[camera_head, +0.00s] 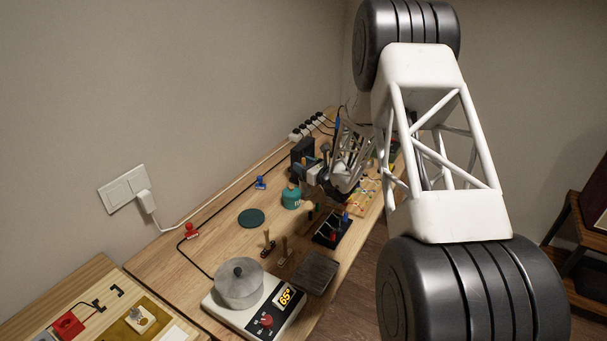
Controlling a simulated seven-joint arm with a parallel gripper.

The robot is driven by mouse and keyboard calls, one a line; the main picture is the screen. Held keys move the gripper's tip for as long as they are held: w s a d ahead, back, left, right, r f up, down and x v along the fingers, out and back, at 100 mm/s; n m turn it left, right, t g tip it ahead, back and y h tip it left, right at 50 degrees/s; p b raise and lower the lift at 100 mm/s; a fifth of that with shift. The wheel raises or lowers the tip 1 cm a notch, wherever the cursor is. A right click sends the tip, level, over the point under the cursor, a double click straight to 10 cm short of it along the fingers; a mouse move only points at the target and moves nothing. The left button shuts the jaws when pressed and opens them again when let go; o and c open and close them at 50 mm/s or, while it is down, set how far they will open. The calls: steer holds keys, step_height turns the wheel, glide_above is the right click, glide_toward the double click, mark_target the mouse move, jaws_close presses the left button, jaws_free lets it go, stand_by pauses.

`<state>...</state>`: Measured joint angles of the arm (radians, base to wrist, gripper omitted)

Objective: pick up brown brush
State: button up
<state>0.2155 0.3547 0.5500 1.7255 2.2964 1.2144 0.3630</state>
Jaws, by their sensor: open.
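Two small upright brown-handled items stand on the bench between the hot plate and the dark tool rack. The left one (267,243) and the right one (283,250) both look brush-like, but they are too small to tell which is the brown brush. My gripper (311,174) is farther back over the bench, just above and behind the teal pot (291,198), and apart from both items. It is open; its fingers are small and partly merge with the dark things behind. I see nothing held.
A metal pot (239,283) sits on the hot plate (233,314) in front. A dark brown block (316,272) and a tool rack (332,229) lie to the right. A green disc (251,218) and a red clamp (191,231) are left. Bare wood surrounds the disc.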

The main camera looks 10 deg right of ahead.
stand_by(0.5)
jaws_close()
